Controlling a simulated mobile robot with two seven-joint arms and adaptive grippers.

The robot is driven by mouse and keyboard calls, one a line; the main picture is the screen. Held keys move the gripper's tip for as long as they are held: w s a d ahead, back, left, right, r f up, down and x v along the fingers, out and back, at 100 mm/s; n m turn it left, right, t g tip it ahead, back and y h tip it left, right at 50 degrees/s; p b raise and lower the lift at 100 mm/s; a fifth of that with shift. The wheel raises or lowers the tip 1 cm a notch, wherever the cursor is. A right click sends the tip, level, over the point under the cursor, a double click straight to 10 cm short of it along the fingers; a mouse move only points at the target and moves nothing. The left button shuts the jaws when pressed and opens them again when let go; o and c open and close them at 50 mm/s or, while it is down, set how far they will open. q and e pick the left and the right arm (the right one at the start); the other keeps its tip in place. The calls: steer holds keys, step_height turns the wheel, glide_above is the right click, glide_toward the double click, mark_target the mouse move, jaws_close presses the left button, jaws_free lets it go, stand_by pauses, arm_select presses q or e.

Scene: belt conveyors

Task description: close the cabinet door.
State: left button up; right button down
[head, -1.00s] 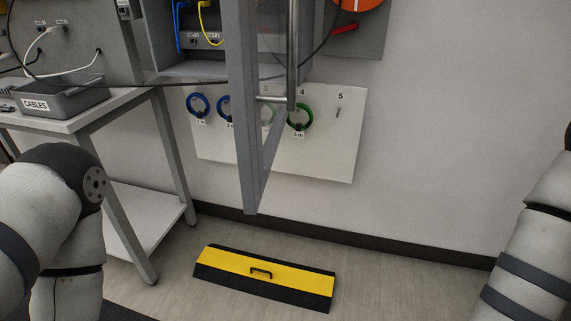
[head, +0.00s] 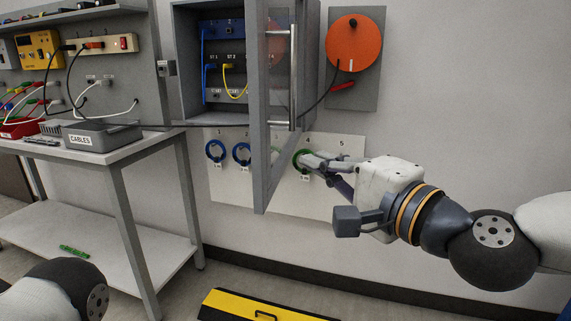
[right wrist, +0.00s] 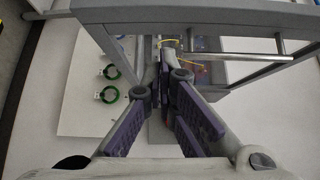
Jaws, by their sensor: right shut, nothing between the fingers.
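The grey wall cabinet (head: 188,64) has its framed door (head: 262,110) standing open, jutting out toward me. The door carries a vertical metal bar handle (head: 293,78) on its right face. In the right wrist view the door frame (right wrist: 200,14) crosses the top, with the handle (right wrist: 235,57) below it. My right gripper (head: 308,160) is shut and empty, to the right of the door and below the handle, in front of the hook board. Its fingertips also show in the right wrist view (right wrist: 168,48). I cannot tell whether it touches the door. My left gripper is out of view.
A hook board (head: 232,190) with blue and green cable rings hangs under the cabinet. An orange disc (head: 354,43) is on the wall at right. A workbench (head: 130,150) with a cables bin (head: 102,134) stands left. A yellow-black ramp (head: 262,306) lies on the floor.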

mark_target(267, 149)
steer(key=w+a, duration=0.1)
steer(key=a, duration=0.2)
steer(key=w+a, duration=0.1)
steer(key=a, duration=0.1)
steer(key=shift+w+a, duration=0.15)
steer(key=shift+w, duration=0.15)
